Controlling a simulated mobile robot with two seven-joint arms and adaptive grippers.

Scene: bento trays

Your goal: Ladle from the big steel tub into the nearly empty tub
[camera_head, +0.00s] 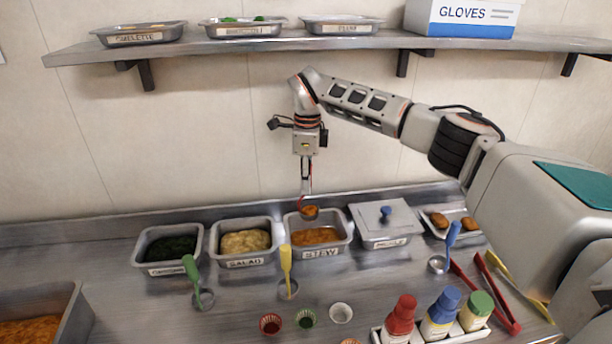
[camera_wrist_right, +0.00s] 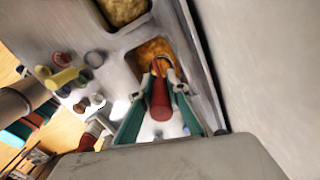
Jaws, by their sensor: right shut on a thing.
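My right gripper (camera_head: 306,162) is shut on a red-handled ladle (camera_head: 308,213) and holds it upright above the tub labelled STEW (camera_head: 320,254). The ladle's bowl looks orange-brown, as if it holds stew, and is near the tub's back rim. This tub has orange stew inside. In the right wrist view, the red handle (camera_wrist_right: 160,100) lies between my fingers (camera_wrist_right: 160,112), with the stew tub beyond. The big steel tub (camera_head: 72,318), cut off at the lower left, holds orange stew. My left gripper is out of view.
A SALAD tub (camera_head: 245,263) and a tub of greens (camera_head: 167,268) stand left of the stew tub; a lidded tub (camera_head: 385,243) stands right. Green (camera_head: 190,268), yellow (camera_head: 286,263) and blue (camera_head: 453,235) utensils, bottles (camera_head: 440,315) and small cups (camera_head: 306,318) lie in front. A shelf (camera_head: 280,46) is above.

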